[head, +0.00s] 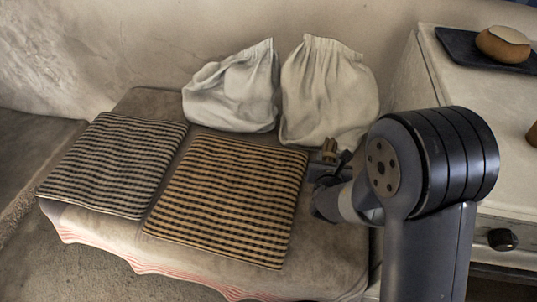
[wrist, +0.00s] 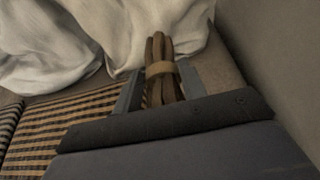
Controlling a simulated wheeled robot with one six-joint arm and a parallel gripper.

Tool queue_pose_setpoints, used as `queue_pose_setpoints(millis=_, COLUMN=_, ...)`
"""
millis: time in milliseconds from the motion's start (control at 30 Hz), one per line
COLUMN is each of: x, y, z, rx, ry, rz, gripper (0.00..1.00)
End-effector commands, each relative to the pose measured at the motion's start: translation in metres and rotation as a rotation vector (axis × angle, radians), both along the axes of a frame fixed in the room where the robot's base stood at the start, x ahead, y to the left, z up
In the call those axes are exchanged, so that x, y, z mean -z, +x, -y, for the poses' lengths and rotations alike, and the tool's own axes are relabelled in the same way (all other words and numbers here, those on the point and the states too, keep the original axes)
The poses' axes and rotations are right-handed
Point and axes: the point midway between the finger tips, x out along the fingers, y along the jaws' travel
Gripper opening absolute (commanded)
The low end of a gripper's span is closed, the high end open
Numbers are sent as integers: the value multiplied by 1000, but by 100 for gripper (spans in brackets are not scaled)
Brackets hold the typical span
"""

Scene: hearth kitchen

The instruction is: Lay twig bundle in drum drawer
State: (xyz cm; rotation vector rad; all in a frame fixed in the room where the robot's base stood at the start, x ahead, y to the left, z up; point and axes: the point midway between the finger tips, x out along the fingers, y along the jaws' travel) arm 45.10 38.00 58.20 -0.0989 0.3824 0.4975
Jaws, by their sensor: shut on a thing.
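The twig bundle (wrist: 159,62) is a few brown sticks bound by a tan band, seen in the wrist view between the two fingers of my gripper (wrist: 158,88). My gripper is shut on it. In the head view the bundle (head: 329,150) shows small beside my gripper (head: 322,168), near the right edge of the orange checked cloth and in front of the right white sack. Much of the gripper is hidden behind my arm there. I cannot tell whether the bundle touches the bench. No open drawer shows clearly in either view.
Two white sacks (head: 235,88) (head: 328,92) stand at the back of the cushioned bench (head: 325,262). A dark checked cloth (head: 115,165) and an orange checked cloth (head: 228,198) lie on it. At right, a pale cabinet (head: 455,80) with a dark knob (head: 502,239) bears a dark tray (head: 480,50) with a round brown object (head: 503,45).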

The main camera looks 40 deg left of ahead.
Motion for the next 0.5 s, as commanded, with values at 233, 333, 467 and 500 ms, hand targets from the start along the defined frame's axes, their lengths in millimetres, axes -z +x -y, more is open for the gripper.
queue_pose_setpoints(millis=233, x=31, y=0, z=0, rx=-1, ry=-4, rz=-2, gripper=16)
queue_pose_setpoints(millis=333, x=49, y=0, z=0, rx=1, ry=-3, rz=-2, gripper=16)
queue_pose_setpoints(millis=467, x=62, y=0, z=0, rx=0, ry=-1, rz=0, gripper=16)
queue_pose_setpoints(millis=500, x=64, y=0, z=0, rx=0, ry=0, rz=0, gripper=16)
